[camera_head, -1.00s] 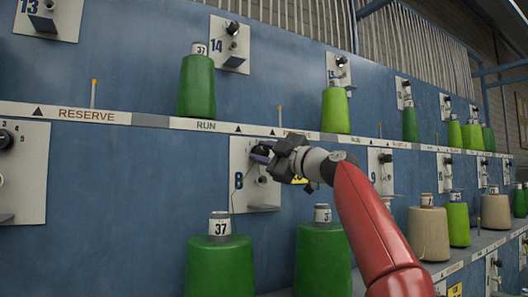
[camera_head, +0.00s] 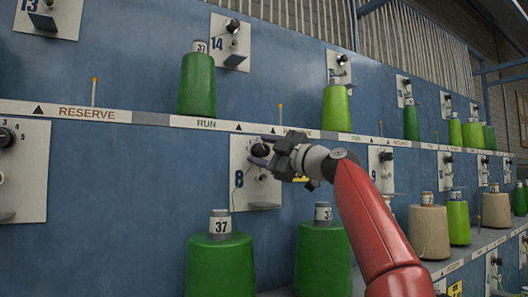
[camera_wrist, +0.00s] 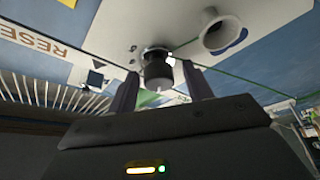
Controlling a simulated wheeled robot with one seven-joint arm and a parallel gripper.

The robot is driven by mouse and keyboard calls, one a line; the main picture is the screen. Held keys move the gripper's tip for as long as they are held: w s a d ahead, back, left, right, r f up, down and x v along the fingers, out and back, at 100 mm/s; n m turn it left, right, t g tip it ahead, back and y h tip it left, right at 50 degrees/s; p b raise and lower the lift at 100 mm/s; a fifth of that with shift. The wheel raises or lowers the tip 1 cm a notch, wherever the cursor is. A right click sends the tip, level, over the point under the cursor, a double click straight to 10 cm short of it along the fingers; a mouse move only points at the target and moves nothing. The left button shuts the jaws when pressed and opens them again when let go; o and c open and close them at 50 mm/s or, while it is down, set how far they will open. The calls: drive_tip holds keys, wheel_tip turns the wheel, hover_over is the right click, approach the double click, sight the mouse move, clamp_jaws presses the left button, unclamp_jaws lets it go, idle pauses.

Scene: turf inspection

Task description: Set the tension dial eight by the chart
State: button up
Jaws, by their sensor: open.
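The white panel numbered 8 (camera_head: 238,197) is on the blue wall at picture centre, and its black tension dial (camera_head: 260,150) is near the panel's top. My gripper (camera_head: 262,149) reaches in from the right, its purple fingers open around the dial. In the wrist view the dark dial knob (camera_wrist: 157,74) sits between the two fingertips, with a gap showing on the right; contact on the left is unclear. A pale thread guide (camera_wrist: 222,33) is beside the dial there. The dial's pointer and scale cannot be read. No chart is readable in these frames.
Green thread cones (camera_head: 220,265) marked 37 stand below the panel, with a second green cone (camera_head: 323,258) near my arm. A label rail (camera_head: 205,124) reading RESERVE and RUN runs above it. Panel 9 (camera_head: 381,170) is to the right. A thread runs past the dial.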

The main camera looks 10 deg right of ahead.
drive_tip(key=b+v, duration=0.4)
drive_tip(key=v, duration=0.3)
drive_tip(key=shift+s+d+b, duration=0.2)
drive_tip(key=shift+s+b, duration=0.15)
drive_tip(key=shift+b, duration=0.05)
drive_tip(key=shift+f, duration=0.1)
